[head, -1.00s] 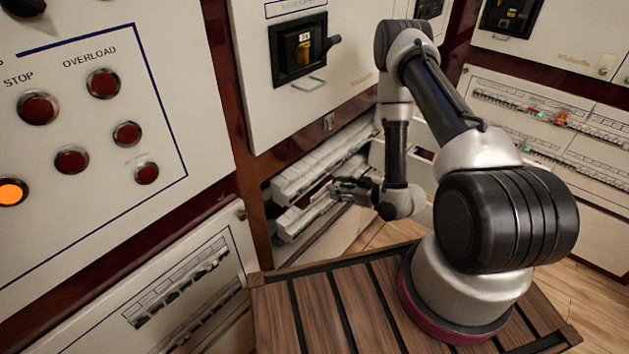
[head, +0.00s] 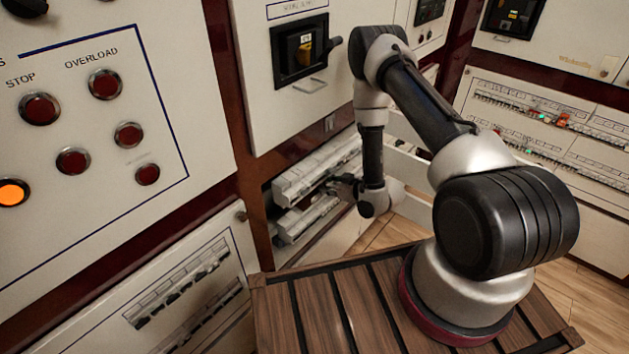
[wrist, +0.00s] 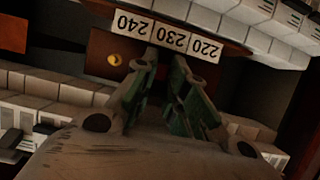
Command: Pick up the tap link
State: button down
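My gripper (wrist: 167,62) reaches toward a dark red-brown strip with white labels (wrist: 168,35) reading 240, 230 and 220, upside down in the wrist view. Its two fingers stand a little apart, with a narrow dark gap and nothing clearly seen between them. A small round brass-coloured piece (wrist: 114,60) sits on the strip below the 240 label, left of the fingers. I cannot pick out the tap link for certain; the fingers may hide it. In the head view my gripper (head: 345,184) is small and dark at the open cabinet bay.
Rows of white breakers (head: 306,182) fill the bay, and breakers flank the strip on both sides in the wrist view. A panel with a dark switch (head: 300,50) is above. A slatted wooden top (head: 310,305) lies in front. Wooden floor (head: 398,236) shows right of the bay.

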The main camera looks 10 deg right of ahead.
jog(key=shift+r, duration=0.15)
jog(key=s+d, duration=1)
jog(key=s, duration=0.4)
jog(key=shift+s+d, duration=0.3)
jog(key=shift+s+d, duration=0.55)
jog(key=shift+s, duration=0.2)
jog(key=shift+s+d, duration=0.55)
jog(key=shift+s, duration=0.2)
